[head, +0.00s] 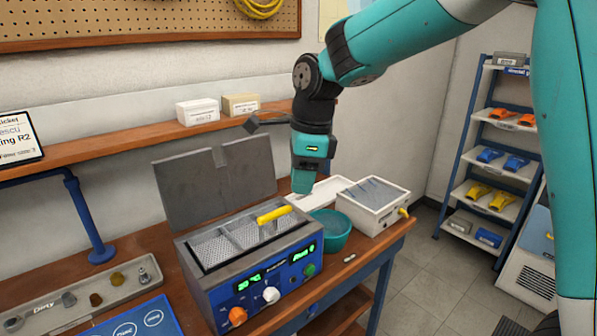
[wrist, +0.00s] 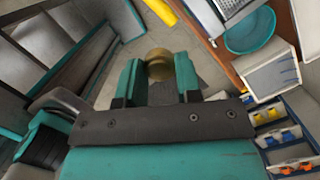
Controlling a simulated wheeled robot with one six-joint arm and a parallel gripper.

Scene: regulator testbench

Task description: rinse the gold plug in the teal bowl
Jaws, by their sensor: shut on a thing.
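My gripper (wrist: 159,72) is shut on the gold plug (wrist: 159,64), a round brassy piece between the teal fingertips in the wrist view. In the head view my gripper (head: 303,188) points down, above and behind the right end of the blue cleaner; the plug cannot be made out there. The teal bowl (head: 332,240) stands on the bench to the right of the cleaner, to the right of and below my gripper in the picture. It also shows at the upper right of the wrist view (wrist: 251,46). The plug is apart from the bowl.
The blue ultrasonic cleaner (head: 262,282) has its grey lid (head: 215,188) up and a basket with a yellow handle (head: 273,214). A clear-lidded box (head: 375,203) stands right of the bowl, a white tray (head: 320,194) behind it. A parts tray (head: 85,290) lies at the left.

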